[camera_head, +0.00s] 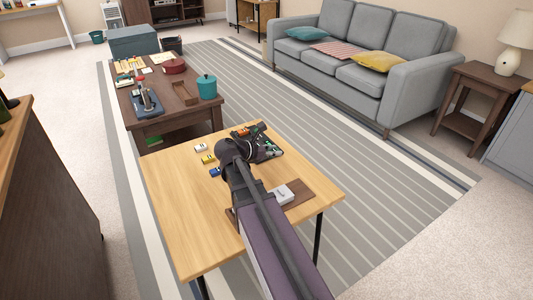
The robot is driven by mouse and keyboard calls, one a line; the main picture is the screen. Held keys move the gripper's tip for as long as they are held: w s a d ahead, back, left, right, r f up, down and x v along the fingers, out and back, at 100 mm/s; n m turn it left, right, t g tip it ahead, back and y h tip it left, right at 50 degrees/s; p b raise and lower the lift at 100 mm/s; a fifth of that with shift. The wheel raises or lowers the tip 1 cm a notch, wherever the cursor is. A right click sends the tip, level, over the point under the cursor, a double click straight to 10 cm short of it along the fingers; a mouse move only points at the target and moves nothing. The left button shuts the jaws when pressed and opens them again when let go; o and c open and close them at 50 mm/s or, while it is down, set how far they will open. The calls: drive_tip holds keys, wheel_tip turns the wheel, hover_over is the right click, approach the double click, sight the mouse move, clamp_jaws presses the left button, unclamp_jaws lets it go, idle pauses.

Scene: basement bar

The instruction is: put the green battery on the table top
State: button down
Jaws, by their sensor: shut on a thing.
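The light wooden table top (185,205) stands in front of me. My arm reaches over it from the lower right, and my gripper (264,147) is over its far right part. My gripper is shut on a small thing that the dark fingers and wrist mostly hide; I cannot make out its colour. I cannot pick out the green battery for certain. Small white (200,147), yellow (207,158) and blue (214,171) blocks, which look like batteries, lie in a row left of my gripper. An orange one (243,131) lies just beyond it.
A white device (284,194) sits on a brown board (300,187) right of my arm. The table's left and front parts are bare. A dark coffee table (185,119) with a teal pot (207,87) stands behind. A grey sofa (350,75) is farther right.

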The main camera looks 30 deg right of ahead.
drive_tip(key=shift+r+p, duration=0.9)
drive_tip(key=shift+r, duration=0.05)
drive_tip(key=shift+a, duration=0.1)
